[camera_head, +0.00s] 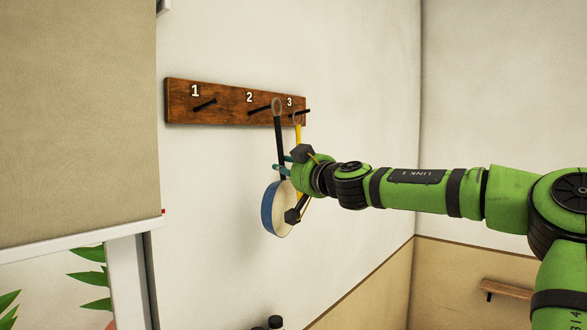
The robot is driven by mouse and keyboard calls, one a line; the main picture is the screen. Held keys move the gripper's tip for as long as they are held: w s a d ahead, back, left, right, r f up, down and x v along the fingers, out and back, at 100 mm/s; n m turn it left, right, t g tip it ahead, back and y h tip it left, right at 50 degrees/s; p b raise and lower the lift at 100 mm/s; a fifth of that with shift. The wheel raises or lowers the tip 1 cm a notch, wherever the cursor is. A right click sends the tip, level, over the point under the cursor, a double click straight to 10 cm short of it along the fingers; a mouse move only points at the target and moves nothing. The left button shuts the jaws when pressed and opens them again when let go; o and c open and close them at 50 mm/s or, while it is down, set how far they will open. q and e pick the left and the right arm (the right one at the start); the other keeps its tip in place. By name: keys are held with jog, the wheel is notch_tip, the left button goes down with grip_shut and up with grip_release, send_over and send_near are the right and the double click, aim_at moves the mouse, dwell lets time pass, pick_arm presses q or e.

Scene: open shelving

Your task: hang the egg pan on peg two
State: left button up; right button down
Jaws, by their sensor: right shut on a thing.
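The egg pan (270,210) has a blue outside, a pale inside and a black handle with a ring at its top. It hangs upright with the handle up. My right gripper (283,165) is shut on the handle, reaching in from the right. The wooden peg board (222,116) is on the wall, numbered 1, 2 and 3. My left gripper is not in view.
A yellow-handled utensil (299,134) hangs at peg three (302,112), close beside the pan handle; its lower part is hidden behind my gripper. Peg one (205,105) is empty. Dark bottle tops (275,322) show at the bottom edge. A small wooden shelf (507,289) is at the lower right.

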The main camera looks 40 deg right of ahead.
jog(key=w+f, duration=0.1)
jog(key=w, duration=0.5)
jog(key=shift+a, duration=0.2)
dwell(0.4)
dwell(0.6)
jog(key=c, duration=1)
grip_release()
jog(key=shift+a, duration=0.1)
jog(key=shift+f, duration=0.15)
jog(key=shift+s, duration=0.15)
jog(key=v, duration=1.2)
